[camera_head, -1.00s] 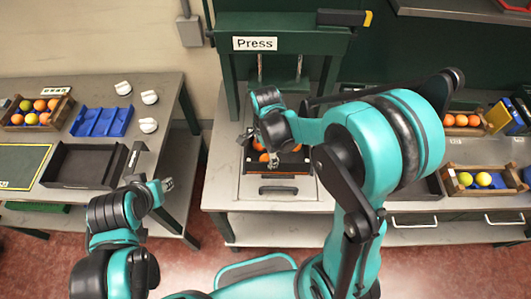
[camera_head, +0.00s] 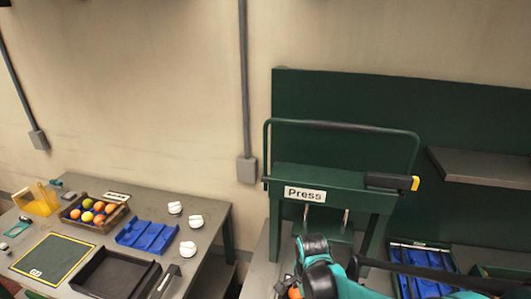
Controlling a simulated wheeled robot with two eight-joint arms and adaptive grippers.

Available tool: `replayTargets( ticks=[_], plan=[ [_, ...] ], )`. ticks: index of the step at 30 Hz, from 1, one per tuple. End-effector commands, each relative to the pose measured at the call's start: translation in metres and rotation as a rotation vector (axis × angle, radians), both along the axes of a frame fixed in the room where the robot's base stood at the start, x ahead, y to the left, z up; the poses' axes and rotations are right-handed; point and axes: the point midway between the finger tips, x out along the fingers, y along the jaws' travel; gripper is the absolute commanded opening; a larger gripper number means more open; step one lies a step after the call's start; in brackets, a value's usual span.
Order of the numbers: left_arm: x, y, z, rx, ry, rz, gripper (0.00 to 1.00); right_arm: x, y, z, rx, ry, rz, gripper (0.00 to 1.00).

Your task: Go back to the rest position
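My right arm's black and teal wrist (camera_head: 318,265) shows at the bottom edge, in front of the green press (camera_head: 330,180) labelled "Press". Only a small part of my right gripper (camera_head: 286,284) shows below and left of the wrist, cut by the frame edge; its opening cannot be made out. A bit of orange fruit (camera_head: 295,293) shows beside it, mostly hidden, and I cannot tell whether they touch. My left gripper is out of view.
The left table holds a wooden crate (camera_head: 119,220) of several fruits, a blue tray (camera_head: 147,236), a black tray (camera_head: 115,275), a green mat (camera_head: 52,258) and white items (camera_head: 187,248). A blue rack (camera_head: 424,287) stands right of the press. A shelf (camera_head: 483,165) juts out at right.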

Motion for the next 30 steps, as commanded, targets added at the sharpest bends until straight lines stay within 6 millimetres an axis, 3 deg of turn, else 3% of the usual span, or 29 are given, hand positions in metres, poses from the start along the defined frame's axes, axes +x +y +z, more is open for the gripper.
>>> replayTargets(
  ticks=[14, 24, 30],
  plan=[
    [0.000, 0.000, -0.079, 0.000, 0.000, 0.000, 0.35, -0.046, -0.025, 0.004, -0.089, -0.279, 0.648, 0.91],
    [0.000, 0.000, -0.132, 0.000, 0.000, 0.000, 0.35, -0.086, -0.040, -0.018, -0.307, -0.451, 1.138, 0.91],
    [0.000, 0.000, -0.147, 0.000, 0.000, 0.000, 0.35, -0.099, -0.045, -0.028, -0.418, -0.493, 1.313, 0.91]
  ],
)
